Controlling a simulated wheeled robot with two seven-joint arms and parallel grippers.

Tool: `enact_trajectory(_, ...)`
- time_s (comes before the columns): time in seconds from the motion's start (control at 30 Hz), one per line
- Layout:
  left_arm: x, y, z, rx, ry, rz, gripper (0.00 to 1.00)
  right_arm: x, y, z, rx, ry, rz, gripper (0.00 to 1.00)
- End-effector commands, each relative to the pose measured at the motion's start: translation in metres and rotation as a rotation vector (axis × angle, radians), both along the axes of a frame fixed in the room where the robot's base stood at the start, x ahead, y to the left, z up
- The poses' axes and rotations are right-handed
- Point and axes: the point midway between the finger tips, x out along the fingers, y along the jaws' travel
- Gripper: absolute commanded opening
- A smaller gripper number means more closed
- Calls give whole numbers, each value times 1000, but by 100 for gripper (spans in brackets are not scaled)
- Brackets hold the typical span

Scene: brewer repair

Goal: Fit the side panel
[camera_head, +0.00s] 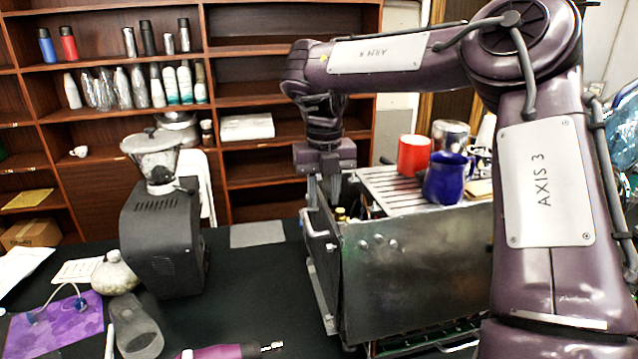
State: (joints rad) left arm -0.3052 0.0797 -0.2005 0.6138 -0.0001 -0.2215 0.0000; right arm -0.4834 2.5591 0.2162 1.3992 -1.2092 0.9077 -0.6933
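The brewer (415,265) is a worn metal box on the dark table, its large front face toward me. Its left side (322,262) is seen at a steep angle, with a bar-like part near the top. I cannot tell whether this is the side panel or the frame. Some inner parts show at the open top left. My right gripper (324,190) points down at the brewer's top left edge. Its fingertips are small and partly merge with that edge, so its grip and any hold on a panel are unclear. My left gripper is out of view.
A red mug (413,154) and a blue mug (448,180) stand on the brewer's slatted top. A grinder (160,235) stands to the left. A purple-handled tool (225,352) lies at the front. Shelves with bottles are behind. A grey mat (257,234) lies behind the clear table middle.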

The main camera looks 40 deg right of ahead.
Motion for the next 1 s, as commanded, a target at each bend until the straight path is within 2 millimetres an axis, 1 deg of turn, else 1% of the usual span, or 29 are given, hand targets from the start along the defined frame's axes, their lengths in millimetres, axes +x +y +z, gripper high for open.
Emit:
enact_trajectory(0.03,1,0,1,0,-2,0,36,-1,0,-9,3,4,0,29)
enact_trajectory(0.1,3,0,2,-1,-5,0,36,-1,0,-20,4,3,1,29)
enact_trajectory(0.3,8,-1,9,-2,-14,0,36,0,0,-42,2,2,0,29)
enact_trajectory(0.43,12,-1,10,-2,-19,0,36,0,0,-49,1,0,-1,29)
enact_trajectory(0.67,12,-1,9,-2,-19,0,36,0,0,-50,1,0,-1,29)
enact_trajectory(0.7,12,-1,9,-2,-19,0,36,0,0,-50,1,0,-1,28)
enact_trajectory(0.77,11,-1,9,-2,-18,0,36,0,0,-50,1,0,-1,20)
enact_trajectory(0.9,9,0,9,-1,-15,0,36,0,0,-50,1,0,-1,2)
enact_trajectory(0.93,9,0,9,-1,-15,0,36,0,0,-50,1,0,-1,0)
enact_trajectory(1.0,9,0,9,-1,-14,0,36,0,0,-50,1,0,-1,0)
